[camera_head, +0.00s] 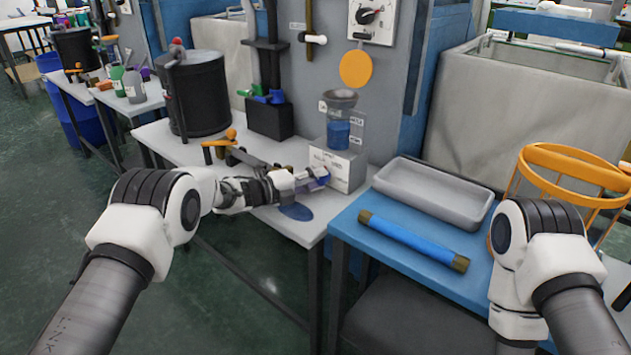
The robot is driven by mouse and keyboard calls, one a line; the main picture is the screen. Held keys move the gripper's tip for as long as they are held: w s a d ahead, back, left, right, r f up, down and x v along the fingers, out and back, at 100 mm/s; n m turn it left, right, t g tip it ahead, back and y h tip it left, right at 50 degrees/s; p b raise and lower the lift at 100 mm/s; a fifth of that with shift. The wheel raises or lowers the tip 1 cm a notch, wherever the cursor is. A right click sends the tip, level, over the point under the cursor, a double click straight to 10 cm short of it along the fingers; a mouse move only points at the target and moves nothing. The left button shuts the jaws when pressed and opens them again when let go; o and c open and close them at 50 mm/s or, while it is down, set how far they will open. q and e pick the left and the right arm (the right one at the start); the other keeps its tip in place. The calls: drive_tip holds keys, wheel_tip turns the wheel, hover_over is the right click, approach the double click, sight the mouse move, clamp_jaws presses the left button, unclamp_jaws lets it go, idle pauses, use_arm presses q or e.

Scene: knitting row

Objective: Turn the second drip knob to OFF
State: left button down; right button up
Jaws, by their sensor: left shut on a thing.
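A white drip block (340,168) with a labelled front stands at the right end of the white bench. A clear cup holding blue liquid (338,134) and a grey funnel (340,98) are above it. My left gripper (318,178) reaches in from the left and is shut at the front of this block, on what appears to be the drip knob. The fingers hide the knob, so its setting cannot be read. A blue puddle (297,211) lies on the bench just below the gripper. My right arm shows at the right, but its gripper is out of view.
A dial (369,16) and an orange disc (356,69) are on the grey cabinet. A black pot (196,95) and orange-handled tool (218,144) are on the bench. The blue table (350,226) at right holds a grey tray (436,192) and a blue roller (412,240).

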idle(0.4)
use_arm(q)
drive_tip(key=c, duration=0.8)
unclamp_jaws()
